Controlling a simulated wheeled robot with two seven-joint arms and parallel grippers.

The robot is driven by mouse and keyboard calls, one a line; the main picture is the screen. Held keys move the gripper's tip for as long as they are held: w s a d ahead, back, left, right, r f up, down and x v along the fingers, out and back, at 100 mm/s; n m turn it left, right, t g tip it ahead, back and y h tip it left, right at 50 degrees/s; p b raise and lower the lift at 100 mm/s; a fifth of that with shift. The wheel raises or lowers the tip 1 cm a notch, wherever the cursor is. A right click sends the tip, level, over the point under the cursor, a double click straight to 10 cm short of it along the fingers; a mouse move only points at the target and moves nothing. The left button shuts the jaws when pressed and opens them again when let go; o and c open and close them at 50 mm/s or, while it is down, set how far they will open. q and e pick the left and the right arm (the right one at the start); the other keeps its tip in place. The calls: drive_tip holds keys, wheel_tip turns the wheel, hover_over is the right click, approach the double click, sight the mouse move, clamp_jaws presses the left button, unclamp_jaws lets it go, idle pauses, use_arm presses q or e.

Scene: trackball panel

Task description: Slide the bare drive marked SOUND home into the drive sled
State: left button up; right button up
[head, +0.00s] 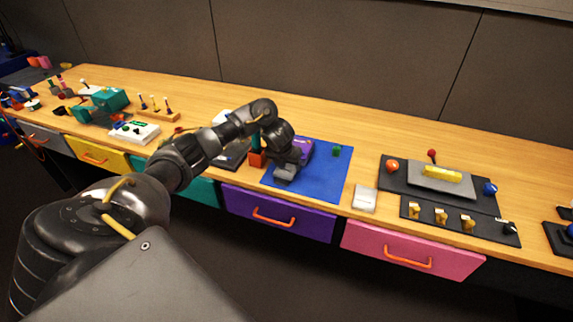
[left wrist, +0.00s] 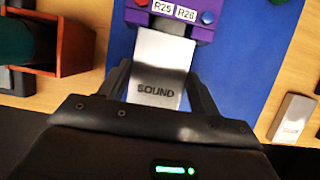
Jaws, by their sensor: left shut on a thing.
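The bare drive marked SOUND (left wrist: 158,75) is a flat silver-grey block, lying label up between the fingers of my left gripper (left wrist: 160,88) in the left wrist view. The gripper is shut on it. The drive's far end meets the front of a purple housing (left wrist: 172,28), which I take as the drive sled, labelled R25 and R26; I cannot tell how far in it reaches. In the head view my left gripper (head: 285,168) is low over the blue mat, partly hiding the purple housing (head: 306,147). My right gripper is not in view.
The blue mat (head: 325,180) lies under the housing, with a small green block (head: 337,151) on it. A pale block (head: 364,199) lies right of the mat. A dark trackball panel (head: 400,183) stands farther right. An orange-brown box (left wrist: 55,45) stands close on the left.

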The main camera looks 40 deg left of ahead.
use_arm(q)
drive_tip(key=shift+w+a+b, duration=0.25)
drive_tip(key=shift+w+b, duration=0.4)
drive_tip(key=shift+w, duration=0.15)
drive_tip(key=shift+w+a+b, duration=0.25)
drive_tip(key=shift+w+b, duration=0.4)
drive_tip(key=shift+w, duration=0.1)
idle(0.7)
drive_tip(key=o, duration=1.2)
drive_tip(key=shift+r+p, duration=3.25)
drive_tip(key=shift+r, duration=0.3)
drive_tip(key=shift+f, duration=0.1)
